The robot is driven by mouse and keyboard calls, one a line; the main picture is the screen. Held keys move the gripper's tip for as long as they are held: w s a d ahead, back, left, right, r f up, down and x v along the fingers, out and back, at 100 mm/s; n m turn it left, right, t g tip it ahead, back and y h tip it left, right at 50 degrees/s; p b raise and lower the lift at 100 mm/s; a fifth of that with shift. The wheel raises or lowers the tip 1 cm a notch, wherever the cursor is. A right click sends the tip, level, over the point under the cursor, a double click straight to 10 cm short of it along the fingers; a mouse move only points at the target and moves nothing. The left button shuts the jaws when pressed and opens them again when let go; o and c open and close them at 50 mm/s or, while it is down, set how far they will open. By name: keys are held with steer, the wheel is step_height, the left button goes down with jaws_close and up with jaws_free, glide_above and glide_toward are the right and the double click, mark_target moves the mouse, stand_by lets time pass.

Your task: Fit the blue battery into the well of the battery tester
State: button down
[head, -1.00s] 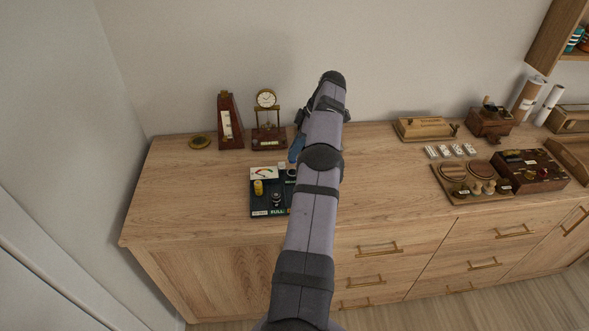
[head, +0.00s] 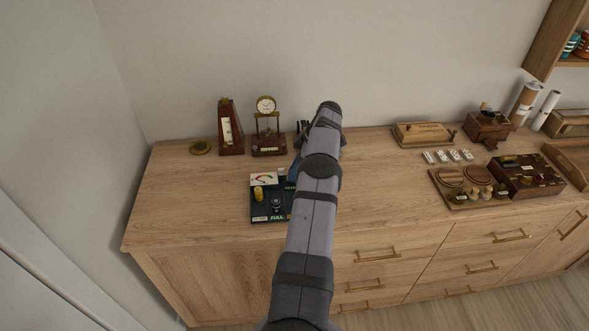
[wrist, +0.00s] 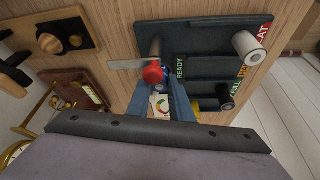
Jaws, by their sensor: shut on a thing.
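In the wrist view the tester board (wrist: 200,35) has READY, FULL and FLAT labels. Most of the battery is hidden. I cannot make out the well or whether the battery touches it.
A pale upright cylinder (wrist: 252,45) stands on the board near FLAT.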

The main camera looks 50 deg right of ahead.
steer(key=shift+f, duration=0.1)
steer(key=c, duration=1.6)
jaws_free()
steer(key=p+v, duration=0.3)
steer(key=v, duration=0.9)
